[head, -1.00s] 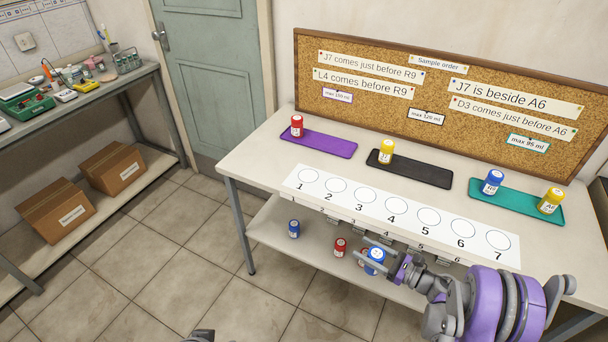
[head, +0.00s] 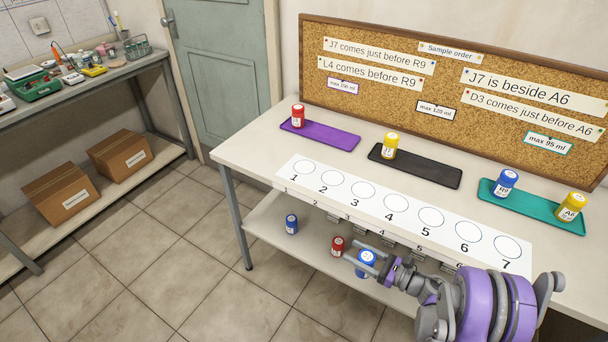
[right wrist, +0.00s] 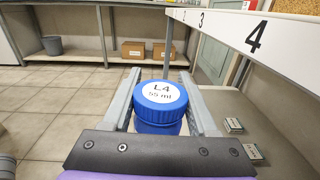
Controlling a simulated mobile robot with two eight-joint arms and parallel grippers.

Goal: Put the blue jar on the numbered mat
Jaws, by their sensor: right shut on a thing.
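My right gripper (head: 362,258) is shut on a blue jar (head: 366,261) just in front of the bench's front edge, below the tabletop. In the right wrist view the jar (right wrist: 160,104) stands upright between the two fingers, its white lid label reading L4, 55 ml. The numbered mat (head: 318,192), a white strip with circles 1 to 7, lies along the tabletop's front, and its circles are empty. Another blue jar (head: 291,224) stands on the lower shelf. A blue jar marked R9 (head: 506,183) stands on the teal tray. My left gripper is not in view.
A red jar (head: 298,116) is on the purple tray (head: 335,137), a yellow jar (head: 390,146) on the black tray (head: 430,172), a yellow A6 jar (head: 570,207) on the teal tray (head: 535,208). A red jar (head: 337,245) stands on the lower shelf (head: 268,222). The corkboard (head: 450,125) carries order notes.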

